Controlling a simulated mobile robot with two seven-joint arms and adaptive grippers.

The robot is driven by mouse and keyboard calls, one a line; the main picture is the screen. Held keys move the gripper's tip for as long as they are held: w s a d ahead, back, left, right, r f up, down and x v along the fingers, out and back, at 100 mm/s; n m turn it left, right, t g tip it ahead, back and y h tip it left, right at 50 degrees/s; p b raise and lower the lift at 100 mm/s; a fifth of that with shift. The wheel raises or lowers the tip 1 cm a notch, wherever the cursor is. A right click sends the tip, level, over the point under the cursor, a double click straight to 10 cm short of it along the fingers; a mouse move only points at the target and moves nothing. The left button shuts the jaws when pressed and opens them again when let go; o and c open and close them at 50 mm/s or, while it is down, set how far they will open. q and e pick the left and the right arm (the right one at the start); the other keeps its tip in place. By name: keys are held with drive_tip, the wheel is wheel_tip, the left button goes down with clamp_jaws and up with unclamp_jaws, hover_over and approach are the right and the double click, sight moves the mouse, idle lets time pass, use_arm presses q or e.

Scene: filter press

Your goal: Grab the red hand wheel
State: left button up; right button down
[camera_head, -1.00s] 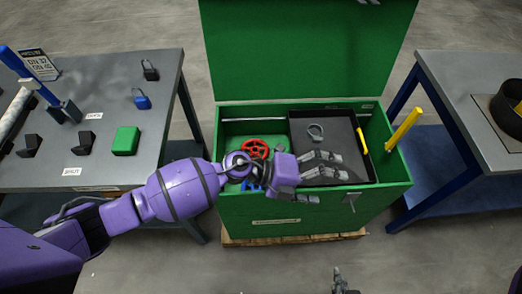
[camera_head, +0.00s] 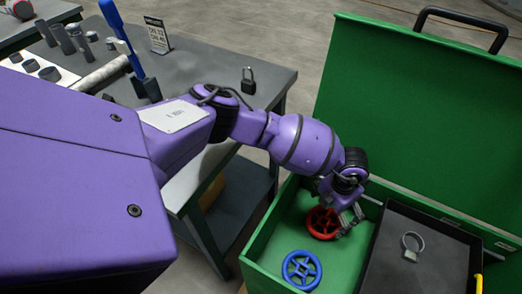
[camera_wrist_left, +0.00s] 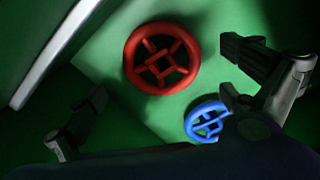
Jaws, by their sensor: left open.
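The red hand wheel (camera_head: 322,223) lies on the floor of the green box's left compartment in the head view. My left gripper (camera_head: 350,215) is reaching down into the box just right of and over the wheel, hiding part of its rim. In the left wrist view the whole red hand wheel (camera_wrist_left: 161,58) shows, with its spokes clear. My left gripper (camera_wrist_left: 165,95) is open there, one finger on each side, and the wheel lies beyond the fingertips, apart from them. A blue hand wheel (camera_head: 301,270) lies near the red one. My right gripper is not in view.
The green box (camera_head: 262,235) has its lid standing open behind. A dark tray (camera_head: 430,240) with a grey clamp ring (camera_head: 411,246) fills the box's right side. A grey table (camera_head: 205,70) with a padlock (camera_head: 248,80) stands at the left.

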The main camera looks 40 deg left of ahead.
sight(324, 220)
use_arm(q)
drive_tip(key=f, duration=0.3)
drive_tip(key=shift+s, duration=0.3)
wheel_tip(324, 220, down, 4)
drive_tip(key=shift+a+r+b, duration=0.1)
drive_tip(key=shift+r+b, duration=0.15)
drive_tip(key=shift+b, duration=0.2)
drive_tip(key=shift+f, duration=0.15)
drive_tip(key=shift+w, duration=0.1)
drive_tip(key=c, duration=1.2)
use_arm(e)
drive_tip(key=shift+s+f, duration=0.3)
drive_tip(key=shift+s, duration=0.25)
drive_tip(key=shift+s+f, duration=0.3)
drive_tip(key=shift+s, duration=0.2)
